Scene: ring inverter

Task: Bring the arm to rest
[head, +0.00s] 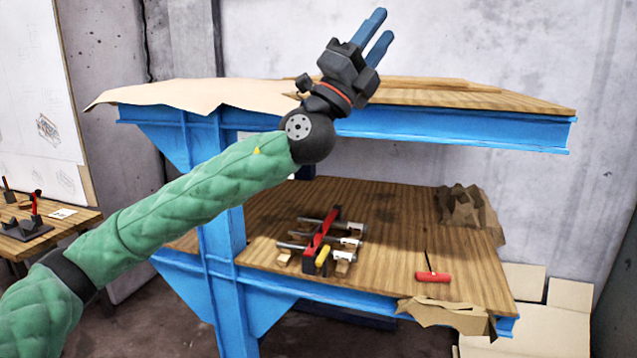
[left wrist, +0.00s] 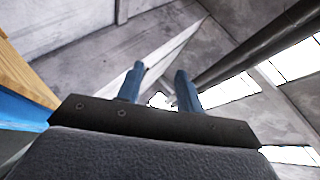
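My left arm, in a green quilted sleeve, reaches up from the lower left of the head view. My left gripper (head: 374,36) is raised above the upper shelf's height, its two blue fingers pointing up and to the right. The fingers stand apart with nothing between them. In the left wrist view the gripper (left wrist: 160,88) also shows its two blue fingers apart and empty, against the wall and ceiling. My right gripper is in neither view.
A blue-framed rack has a wooden upper shelf (head: 500,98) and a lower shelf (head: 390,215). A red tool with metal rods (head: 322,240) and a red-handled tool (head: 433,276) lie on the lower one. A wooden table (head: 70,224) stands at left. Cardboard boxes (head: 560,320) stand at lower right.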

